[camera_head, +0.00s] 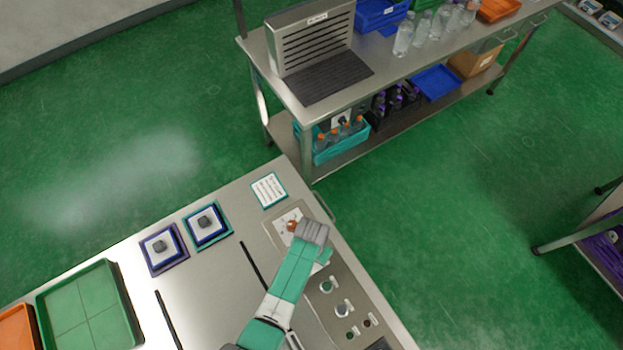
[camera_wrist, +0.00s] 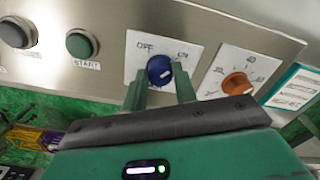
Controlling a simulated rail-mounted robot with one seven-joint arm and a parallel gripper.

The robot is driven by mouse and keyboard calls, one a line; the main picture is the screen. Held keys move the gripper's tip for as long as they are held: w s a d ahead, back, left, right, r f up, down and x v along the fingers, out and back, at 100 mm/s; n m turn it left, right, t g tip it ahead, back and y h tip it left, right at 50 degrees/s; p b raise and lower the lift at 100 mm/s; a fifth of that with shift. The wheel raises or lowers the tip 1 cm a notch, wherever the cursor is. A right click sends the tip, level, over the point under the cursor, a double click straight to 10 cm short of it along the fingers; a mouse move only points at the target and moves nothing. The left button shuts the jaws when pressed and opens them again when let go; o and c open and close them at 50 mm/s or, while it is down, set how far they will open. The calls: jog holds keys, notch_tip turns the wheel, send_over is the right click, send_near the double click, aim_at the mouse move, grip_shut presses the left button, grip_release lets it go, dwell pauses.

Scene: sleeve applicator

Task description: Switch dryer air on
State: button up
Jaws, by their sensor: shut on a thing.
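A blue rotary knob (camera_wrist: 159,68) sits on a white plate marked OFF on the left and ON on the right in the wrist view. My gripper (camera_wrist: 159,86) has one green finger on each side of this knob and is shut on it. The knob's pointer is too small to read surely. In the head view my gripper reaches down to the control panel (camera_head: 313,312) along the table's right side, and its wrist hides the blue knob there.
An orange knob (camera_wrist: 237,83) is right of the blue one. A green START button (camera_wrist: 82,43) and a grey button (camera_wrist: 17,32) are to the left. A label card (camera_head: 269,190), two square fixtures (camera_head: 208,223) and a green tray (camera_head: 90,310) are on the table.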

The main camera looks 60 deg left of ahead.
jog(key=shift+m, duration=0.6)
jog(key=o, duration=1)
jog(key=shift+c, duration=0.2)
jog(key=shift+r, duration=0.1)
notch_tip(320, 180, up, 8)
jog(key=shift+f+p, duration=0.15)
jog(key=shift+p, duration=0.5)
